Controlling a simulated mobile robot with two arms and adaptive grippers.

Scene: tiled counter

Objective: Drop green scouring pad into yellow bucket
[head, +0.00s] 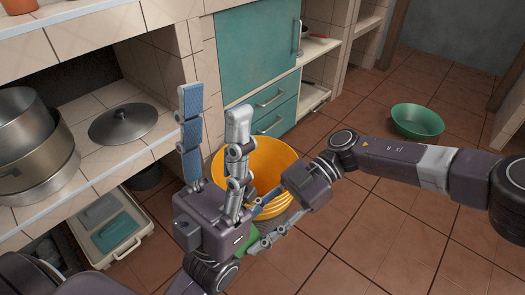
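The yellow bucket (284,160) stands on the tiled floor, partly hidden behind both of my grippers. My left gripper (214,108) points upward in front of it, with its two fingers apart and nothing between them. My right gripper (249,225) reaches in from the right, low across the bucket's front side. A small part of the green scouring pad (243,243) shows between the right gripper's fingers, near their tips. The rest of the pad is hidden behind the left gripper's body. The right gripper appears shut on the pad.
A green bowl (417,121) sits on the floor at the right. Metal pots (30,145) and a lid (123,123) rest on the tiled shelf at the left. Teal cabinets (257,50) stand behind the bucket. The floor at the lower right is clear.

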